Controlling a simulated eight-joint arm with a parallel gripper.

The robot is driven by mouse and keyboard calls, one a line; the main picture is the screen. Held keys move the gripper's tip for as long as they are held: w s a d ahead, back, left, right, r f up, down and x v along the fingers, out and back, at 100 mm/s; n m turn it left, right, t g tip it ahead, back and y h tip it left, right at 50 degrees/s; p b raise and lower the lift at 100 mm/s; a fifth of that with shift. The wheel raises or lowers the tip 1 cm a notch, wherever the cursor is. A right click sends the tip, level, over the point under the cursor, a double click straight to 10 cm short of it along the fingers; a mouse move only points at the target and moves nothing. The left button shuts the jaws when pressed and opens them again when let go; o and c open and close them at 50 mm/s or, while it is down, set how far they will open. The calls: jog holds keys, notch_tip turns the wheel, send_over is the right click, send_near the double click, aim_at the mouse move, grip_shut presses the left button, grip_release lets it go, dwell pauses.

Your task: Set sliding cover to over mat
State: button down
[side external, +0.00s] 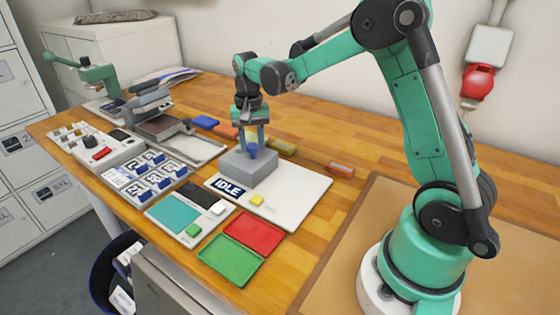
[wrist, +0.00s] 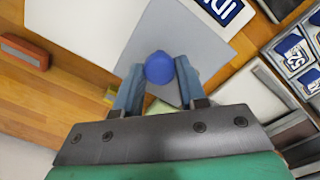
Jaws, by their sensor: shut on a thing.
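The sliding cover appears to be the grey slab (side external: 240,170) with a blue knob (side external: 252,150), on the white board (side external: 300,197) beside the IDLE label (side external: 229,188). The wrist view shows the slab (wrist: 195,45) and the round blue knob (wrist: 159,67) from above. My gripper (side external: 253,143) points down with its fingers on either side of the knob, shut on it; the fingers also show in the wrist view (wrist: 158,85). I cannot tell which surface is the mat; no separate mat shows on the board, and the slab hides what is under it.
A yellow button (side external: 257,200) sits on the board's front. A red tray (side external: 254,231) and green tray (side external: 229,262) lie in front. A panel with a teal pad (side external: 173,216) and a box of numbered tiles (side external: 150,175) stand left. Small coloured blocks (side external: 341,169) lie behind.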

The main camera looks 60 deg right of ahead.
aim_at(251, 144)
jog(key=shift+w, duration=0.25)
jog(key=c, duration=0.5)
grip_release()
jog(key=shift+r, duration=0.1)
jog(key=shift+r, duration=2.7)
jog(key=shift+s+a, duration=0.1)
jog(key=s+a+r+n+t, duration=0.1)
jog(key=s+a+n+t, duration=0.6)
jog(key=s+a+n, duration=0.2)
jog(key=s+a, duration=0.1)
jog(key=s, duration=0.1)
jog(key=shift+s+a+r, duration=0.15)
jog(key=shift+s, duration=0.2)
